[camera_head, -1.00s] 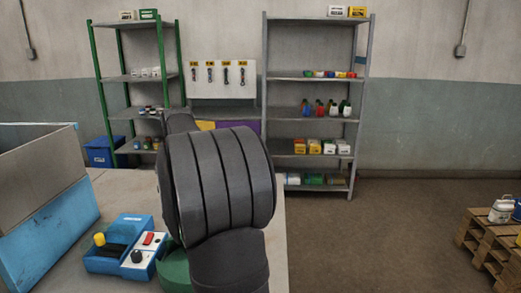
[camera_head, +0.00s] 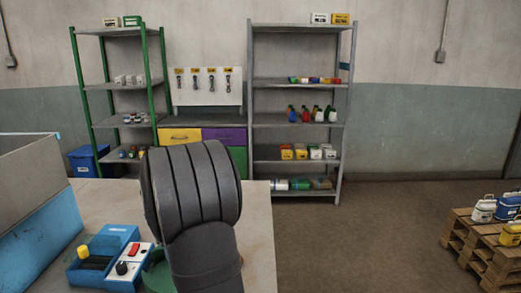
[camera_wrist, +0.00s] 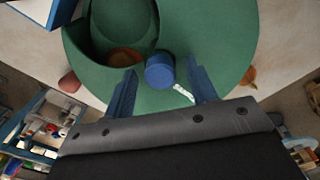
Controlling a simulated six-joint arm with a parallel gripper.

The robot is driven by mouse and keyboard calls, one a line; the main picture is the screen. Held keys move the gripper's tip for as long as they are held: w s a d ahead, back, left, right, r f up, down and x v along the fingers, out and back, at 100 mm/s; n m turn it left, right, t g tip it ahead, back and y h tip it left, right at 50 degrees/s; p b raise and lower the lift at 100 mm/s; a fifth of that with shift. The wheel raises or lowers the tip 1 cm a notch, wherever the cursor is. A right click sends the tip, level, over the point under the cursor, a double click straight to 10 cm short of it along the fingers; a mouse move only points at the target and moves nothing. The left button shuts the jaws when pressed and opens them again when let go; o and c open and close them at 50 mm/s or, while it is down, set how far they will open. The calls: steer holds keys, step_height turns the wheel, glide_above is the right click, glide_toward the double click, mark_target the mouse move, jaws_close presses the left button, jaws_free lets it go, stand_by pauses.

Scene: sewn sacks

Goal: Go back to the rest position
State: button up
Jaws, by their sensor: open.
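My gripper (camera_wrist: 163,88) shows in the wrist view with its two blue fingers spread apart, open and with nothing between the tips that I can tell is held. Beyond the fingers is a green round base (camera_wrist: 215,45) with a blue round cap or knob in the middle. In the head view my dark grey arm rises in front of the table (camera_head: 258,225) and hides the gripper. The green base (camera_head: 157,272) shows partly behind the arm.
A blue control box (camera_head: 108,258) with yellow, red and black knobs sits on the table. A large blue-and-grey bin (camera_head: 40,245) stands at the left. Shelves (camera_head: 297,125) stand at the back. A pallet (camera_head: 478,245) with containers is at the right. Open floor lies between.

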stand_by(0.3)
step_height(320, 180, up, 17)
step_height(320, 180, down, 17)
steer(key=shift+f, duration=0.2)
steer(key=n, duration=0.4)
steer(key=shift+r, duration=0.15)
steer(key=n, duration=0.5)
stand_by(0.3)
steer(key=shift+m, duration=0.3)
stand_by(0.3)
